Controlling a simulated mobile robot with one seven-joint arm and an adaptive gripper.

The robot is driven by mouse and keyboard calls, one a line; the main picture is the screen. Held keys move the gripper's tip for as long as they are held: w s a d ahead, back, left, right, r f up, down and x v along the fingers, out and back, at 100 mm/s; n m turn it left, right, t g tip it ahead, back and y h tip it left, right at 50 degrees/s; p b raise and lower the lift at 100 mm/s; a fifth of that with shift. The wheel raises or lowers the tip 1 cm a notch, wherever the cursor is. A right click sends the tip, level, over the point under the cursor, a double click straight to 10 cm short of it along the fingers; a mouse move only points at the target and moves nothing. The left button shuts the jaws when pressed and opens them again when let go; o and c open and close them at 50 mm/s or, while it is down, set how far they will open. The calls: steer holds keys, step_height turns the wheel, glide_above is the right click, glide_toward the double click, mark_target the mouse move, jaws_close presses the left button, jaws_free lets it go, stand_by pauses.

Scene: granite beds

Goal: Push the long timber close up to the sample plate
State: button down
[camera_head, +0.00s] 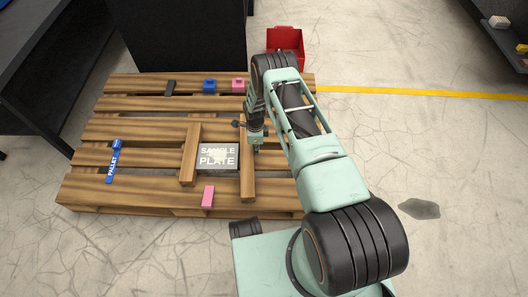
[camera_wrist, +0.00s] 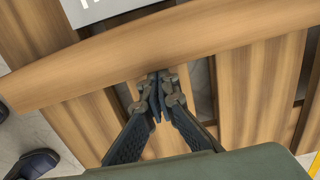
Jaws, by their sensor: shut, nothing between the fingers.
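The long timber (camera_head: 247,178) lies on the wooden pallet, just right of the grey sample plate (camera_head: 218,162). Only a narrow gap shows between them. In the wrist view the long timber (camera_wrist: 230,32) crosses the picture at a slant, with the plate's corner (camera_wrist: 110,10) beyond it. My gripper (camera_head: 257,149) is down at the timber's right side, apart from the plate. In the wrist view its shut fingertips (camera_wrist: 157,80) are at the timber's near edge; I cannot tell whether they touch. A shorter timber (camera_head: 190,155) lies left of the plate.
The pallet (camera_head: 90,190) has gaps between its slats. A pink block (camera_head: 208,196) lies in front of the plate. A black piece (camera_head: 170,88), a blue block (camera_head: 209,86) and another pink block (camera_head: 238,85) are at the back. A red bin (camera_head: 287,36) stands behind the pallet.

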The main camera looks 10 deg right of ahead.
steer(key=shift+w+a, duration=0.15)
steer(key=shift+a, duration=0.75)
steer(key=d, duration=0.1)
steer(key=d+b, duration=0.1)
steer(key=d, duration=0.2)
steer(key=shift+s+d+f+b, duration=0.15)
steer(key=shift+s+d+b, duration=0.2)
steer(key=shift+d, duration=0.05)
step_height(320, 180, up, 10)
steer(key=p, duration=0.4)
steer(key=shift+a, duration=0.2)
steer(key=shift+r, duration=0.2)
